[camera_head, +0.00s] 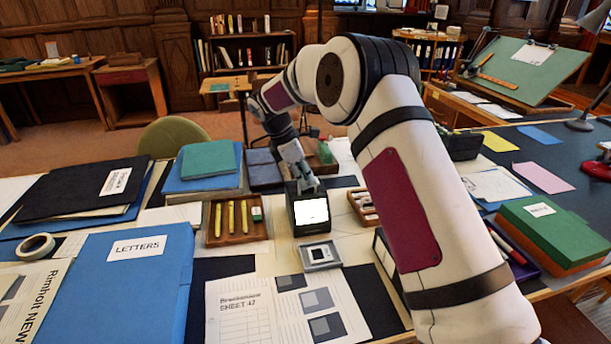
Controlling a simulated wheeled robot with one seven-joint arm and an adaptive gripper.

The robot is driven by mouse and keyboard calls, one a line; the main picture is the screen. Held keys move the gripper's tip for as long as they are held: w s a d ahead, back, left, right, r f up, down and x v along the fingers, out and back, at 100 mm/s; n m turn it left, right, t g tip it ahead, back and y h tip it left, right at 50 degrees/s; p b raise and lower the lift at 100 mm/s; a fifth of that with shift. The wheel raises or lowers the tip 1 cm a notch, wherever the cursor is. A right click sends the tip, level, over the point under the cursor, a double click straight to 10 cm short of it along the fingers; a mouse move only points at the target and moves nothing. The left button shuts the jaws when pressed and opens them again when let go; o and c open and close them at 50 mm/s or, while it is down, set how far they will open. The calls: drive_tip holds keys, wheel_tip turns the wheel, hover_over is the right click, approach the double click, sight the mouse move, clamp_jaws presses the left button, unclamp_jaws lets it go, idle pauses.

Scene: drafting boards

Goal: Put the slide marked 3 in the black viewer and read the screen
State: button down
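The black viewer (293,228) stands upright on the table near the middle, its front screen (311,212) lit blank white with no readable picture. My gripper (307,186) points down at the top of the viewer, right behind the screen. Its fingertips are small and partly hidden, so I cannot tell whether they are open or hold a slide. A white-framed slide (319,251) with a dark centre lies in a small grey tray (307,265) in front of the viewer. No number is readable on it. No slide marked 3 can be made out.
A wooden tray (216,241) with yellow sticks is left of the viewer. Left of that lies a blue LETTERS folder (130,285). A printed sheet (240,310) lies in front. A narrow box (354,200) of small items is to the right, partly hidden by my arm.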

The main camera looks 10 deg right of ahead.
drive_tip(key=shift+f, duration=0.1)
drive_tip(key=c, duration=1.7)
unclamp_jaws()
drive_tip(key=v, duration=1.2)
drive_tip(key=shift+a, duration=0.1)
